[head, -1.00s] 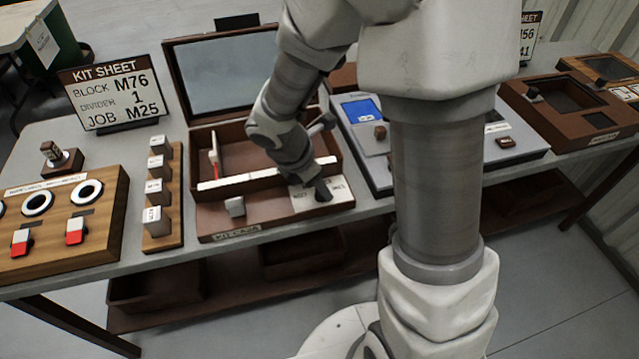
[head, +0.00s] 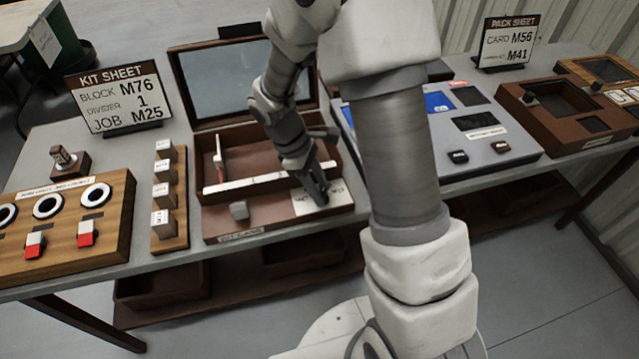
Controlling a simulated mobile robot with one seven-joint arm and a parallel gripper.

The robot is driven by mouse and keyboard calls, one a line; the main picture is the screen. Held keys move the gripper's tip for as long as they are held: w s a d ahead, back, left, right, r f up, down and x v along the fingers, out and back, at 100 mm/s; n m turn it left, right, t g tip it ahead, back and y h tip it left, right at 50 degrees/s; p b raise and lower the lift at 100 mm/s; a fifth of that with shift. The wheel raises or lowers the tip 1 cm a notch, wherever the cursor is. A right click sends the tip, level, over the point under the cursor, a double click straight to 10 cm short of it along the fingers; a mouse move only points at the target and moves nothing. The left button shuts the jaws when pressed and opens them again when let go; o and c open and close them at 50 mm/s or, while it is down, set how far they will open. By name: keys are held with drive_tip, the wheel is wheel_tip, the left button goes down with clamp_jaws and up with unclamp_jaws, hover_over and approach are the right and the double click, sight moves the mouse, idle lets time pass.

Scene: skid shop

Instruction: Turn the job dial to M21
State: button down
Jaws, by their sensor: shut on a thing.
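The job dial's pale label plate (head: 339,194) lies at the front right of the brown kit case (head: 225,228). Small M-number labels show on it, too small to read surely. My gripper (head: 320,199) points down over the plate and is shut on the dial knob. The knob is mostly hidden by the fingers, so its pointing direction cannot be told. The kit sheet (head: 115,98) stands behind on the left and reads BLOCK M76, DIVIDER 1, JOB M25.
The case's lid (head: 240,80) stands open behind my wrist. A block rack (head: 168,240) stands further left. A grey panel (head: 500,160) and a pack sheet (head: 508,42) are on the right.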

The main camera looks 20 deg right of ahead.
drive_tip(key=m+g+y+p, duration=0.1)
drive_tip(key=m, duration=0.3)
drive_tip(key=shift+w+r, duration=0.1)
drive_tip(key=shift+w, duration=0.05)
drive_tip(key=shift+d+m+g+y+p, duration=0.15)
drive_tip(key=shift+m+g+y+p, duration=0.3)
drive_tip(key=shift+m, duration=1.15)
drive_tip(key=shift+y, duration=0.25)
drive_tip(key=shift+c, duration=2.2)
unclamp_jaws()
drive_tip(key=p+v, duration=0.2)
drive_tip(key=v, duration=1.5)
drive_tip(key=shift+r, duration=0.15)
